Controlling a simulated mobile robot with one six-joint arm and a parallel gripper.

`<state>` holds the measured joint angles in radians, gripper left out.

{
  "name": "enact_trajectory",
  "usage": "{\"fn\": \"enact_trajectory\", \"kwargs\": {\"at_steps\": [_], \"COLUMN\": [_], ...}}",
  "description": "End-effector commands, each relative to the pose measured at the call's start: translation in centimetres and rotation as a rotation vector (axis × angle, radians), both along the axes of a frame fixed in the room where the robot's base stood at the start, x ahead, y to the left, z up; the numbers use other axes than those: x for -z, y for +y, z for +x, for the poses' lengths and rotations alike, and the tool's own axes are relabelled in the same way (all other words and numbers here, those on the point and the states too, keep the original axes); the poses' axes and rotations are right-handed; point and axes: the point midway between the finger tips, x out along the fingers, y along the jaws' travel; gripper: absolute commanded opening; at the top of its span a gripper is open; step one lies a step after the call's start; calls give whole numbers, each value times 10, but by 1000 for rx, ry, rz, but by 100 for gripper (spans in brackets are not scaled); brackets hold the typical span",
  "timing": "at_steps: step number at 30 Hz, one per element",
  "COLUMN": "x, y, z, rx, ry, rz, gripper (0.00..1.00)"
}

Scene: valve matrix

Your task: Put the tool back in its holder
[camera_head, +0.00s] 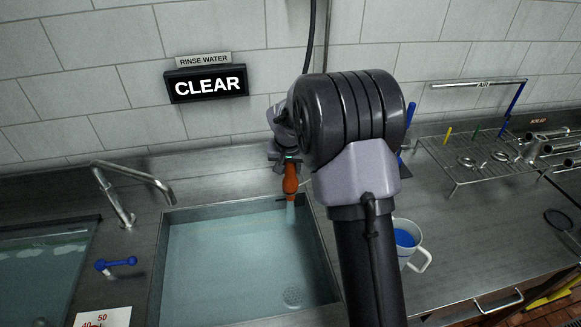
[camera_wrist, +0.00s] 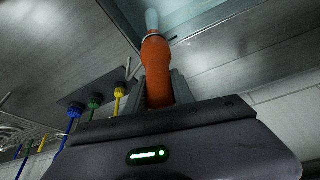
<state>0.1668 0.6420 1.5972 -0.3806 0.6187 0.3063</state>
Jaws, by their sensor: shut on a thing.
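The tool has an orange handle (camera_head: 291,180) and a pale tip. It also shows in the wrist view (camera_wrist: 157,68). My gripper (camera_head: 289,161) is shut on the handle, with a finger on each side in the wrist view (camera_wrist: 160,92). The tool points down over the sink's back right corner; I cannot tell whether its tip touches the water. A dark holder plate (camera_wrist: 92,92) at the left of the wrist view carries blue, green and yellow tools. In the head view my arm hides most of that area; a blue handle (camera_head: 411,112) shows beside it.
The water-filled sink (camera_head: 240,262) lies below the tool, with a faucet (camera_head: 127,195) at its left. A white mug (camera_head: 409,243) with blue inside stands right of my arm. A wire rack (camera_head: 470,165) stands further right. The sign (camera_head: 206,84) reads CLEAR.

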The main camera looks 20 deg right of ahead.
Motion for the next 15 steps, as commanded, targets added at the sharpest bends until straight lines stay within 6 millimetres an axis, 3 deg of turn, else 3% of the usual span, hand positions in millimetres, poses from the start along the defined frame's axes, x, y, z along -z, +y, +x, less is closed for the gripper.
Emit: {"fn": "enact_trajectory", "kwargs": {"at_steps": [15], "x": [6], "y": [0], "z": [0], "rx": [0], "ry": [-1], "rz": [0], "gripper": [0]}}
